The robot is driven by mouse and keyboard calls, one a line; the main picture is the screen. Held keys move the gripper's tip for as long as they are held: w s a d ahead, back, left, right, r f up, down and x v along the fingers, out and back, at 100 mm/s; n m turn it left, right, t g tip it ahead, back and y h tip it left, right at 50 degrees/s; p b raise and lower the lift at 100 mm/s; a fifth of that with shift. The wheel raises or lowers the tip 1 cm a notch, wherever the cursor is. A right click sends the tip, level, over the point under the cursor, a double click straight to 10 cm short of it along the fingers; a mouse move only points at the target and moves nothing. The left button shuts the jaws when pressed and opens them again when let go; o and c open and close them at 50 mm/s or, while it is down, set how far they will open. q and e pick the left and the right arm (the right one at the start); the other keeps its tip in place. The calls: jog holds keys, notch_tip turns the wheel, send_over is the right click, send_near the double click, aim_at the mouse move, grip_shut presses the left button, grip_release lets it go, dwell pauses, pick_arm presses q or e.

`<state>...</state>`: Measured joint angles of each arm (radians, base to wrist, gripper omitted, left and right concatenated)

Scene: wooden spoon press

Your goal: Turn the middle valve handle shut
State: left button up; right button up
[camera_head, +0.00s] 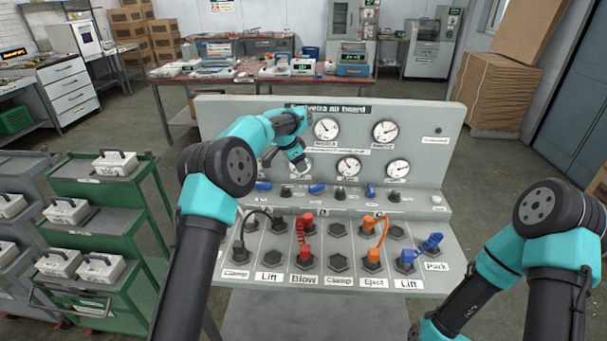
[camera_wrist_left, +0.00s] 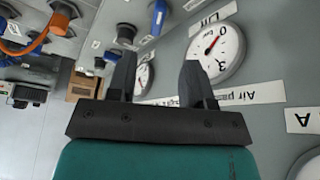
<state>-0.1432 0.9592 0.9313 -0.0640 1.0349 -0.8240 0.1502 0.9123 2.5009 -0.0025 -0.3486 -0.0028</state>
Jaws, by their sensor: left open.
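The middle valve handle (camera_head: 316,188) is a small blue lever in a row of fittings below the gauges on the grey air board (camera_head: 222,125). My left gripper (camera_head: 299,165) is above and slightly left of it, in front of the lower gauges. In the left wrist view the two dark fingers of my left gripper (camera_wrist_left: 159,72) are spread with nothing between them. A blue handle (camera_wrist_left: 158,17) shows beyond the fingers there; I cannot tell which valve it belongs to. My right arm enters at the lower right of the head view; its fingers are out of view.
Blue levers also sit left (camera_head: 263,186) and right (camera_head: 371,190) of the middle one. Round gauges (camera_head: 326,129) stand above. A green trolley (camera_head: 95,225) stands at left.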

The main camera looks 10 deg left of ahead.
pick_arm(q)
jog(key=v, duration=0.4)
jog(key=shift+o, duration=0.5)
